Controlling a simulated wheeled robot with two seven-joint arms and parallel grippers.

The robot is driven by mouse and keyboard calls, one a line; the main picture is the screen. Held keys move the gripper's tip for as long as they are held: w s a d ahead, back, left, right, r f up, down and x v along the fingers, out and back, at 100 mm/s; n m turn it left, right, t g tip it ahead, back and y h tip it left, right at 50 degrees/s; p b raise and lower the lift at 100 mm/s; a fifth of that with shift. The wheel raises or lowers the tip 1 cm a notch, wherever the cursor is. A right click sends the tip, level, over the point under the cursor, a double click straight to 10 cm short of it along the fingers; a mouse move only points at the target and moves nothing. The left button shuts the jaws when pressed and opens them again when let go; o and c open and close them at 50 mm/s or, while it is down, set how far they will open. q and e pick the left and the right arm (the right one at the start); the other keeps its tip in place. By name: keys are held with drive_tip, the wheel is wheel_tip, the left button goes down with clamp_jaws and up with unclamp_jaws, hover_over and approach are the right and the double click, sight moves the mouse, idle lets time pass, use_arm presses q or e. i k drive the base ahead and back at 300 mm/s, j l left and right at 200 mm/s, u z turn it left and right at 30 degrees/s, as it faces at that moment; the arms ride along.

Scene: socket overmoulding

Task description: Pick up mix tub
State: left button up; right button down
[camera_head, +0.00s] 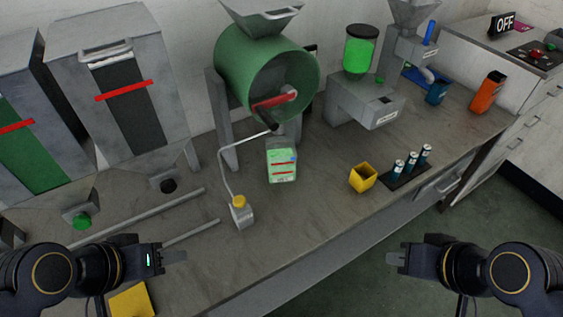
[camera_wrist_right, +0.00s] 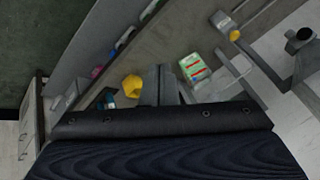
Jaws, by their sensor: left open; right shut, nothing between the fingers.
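A small open yellow tub (camera_head: 362,178), the thing that looks most like the mix tub, stands upright on the bench just left of a dark rack. It also shows in the right wrist view (camera_wrist_right: 131,87), left of the fingers. My right gripper (camera_head: 391,258) is shut and empty, in front of the bench edge and well apart from the tub. My left gripper (camera_head: 174,255) is open and empty over the bench's left part. Another yellow item (camera_head: 131,301) is partly cut off at the bottom edge, so I cannot tell its shape.
A dark rack (camera_head: 405,176) holds several teal tubes. A green-labelled box (camera_head: 281,166) lies below the green drum mixer (camera_head: 268,75). A yellow-capped dispenser (camera_head: 240,211) and metal rails (camera_head: 140,222) are further left. A blue cup (camera_head: 437,92) and orange container (camera_head: 487,92) stand at the right.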

sight(280, 151)
drive_tip(key=l+u, duration=0.3)
drive_tip(key=u, duration=0.2)
drive_tip(key=l+u, duration=0.35)
drive_tip(key=u, duration=0.15)
drive_tip(key=l+u, duration=0.3)
drive_tip(key=u, duration=0.2)
